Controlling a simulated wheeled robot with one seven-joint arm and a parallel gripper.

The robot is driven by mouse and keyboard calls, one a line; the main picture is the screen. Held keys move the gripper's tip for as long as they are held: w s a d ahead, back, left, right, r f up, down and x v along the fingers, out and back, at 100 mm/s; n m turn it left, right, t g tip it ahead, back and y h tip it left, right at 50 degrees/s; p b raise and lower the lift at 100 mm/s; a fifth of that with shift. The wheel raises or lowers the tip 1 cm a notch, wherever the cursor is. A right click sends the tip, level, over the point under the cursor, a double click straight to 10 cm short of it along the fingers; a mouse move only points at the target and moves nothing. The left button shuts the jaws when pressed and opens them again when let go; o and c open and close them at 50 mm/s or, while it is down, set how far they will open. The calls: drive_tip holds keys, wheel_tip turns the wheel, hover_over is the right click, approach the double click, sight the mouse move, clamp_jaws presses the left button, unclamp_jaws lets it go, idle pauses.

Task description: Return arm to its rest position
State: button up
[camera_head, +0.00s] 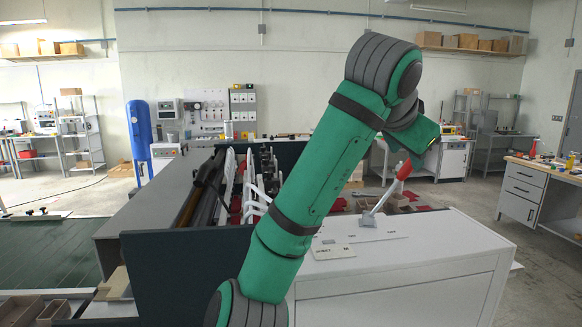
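My green arm (325,160) with dark grey joints rises from the bottom centre and leans up to the right. Its elbow bends at the top, and a green far link (418,133) points down to the right behind it. No gripper fingers show; the end of the arm is hidden or too unclear to make out. A lever with a red handle (404,170) stands tilted on the white machine top (440,236), just below the far link in the picture. I cannot tell the gap between them.
The box former (180,250) with white guide arms fills the centre left. A small label plate (333,252) lies on the white top. A workbench (530,180) stands at the right. A green surface (50,255) lies at the left. Open floor (470,205) shows behind the white top.

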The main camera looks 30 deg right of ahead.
sight(407, 166)
drive_tip(key=x, duration=1)
drive_tip(key=shift+w+a, duration=0.1)
drive_tip(key=shift+w, duration=0.05)
drive_tip(key=shift+w, duration=0.1)
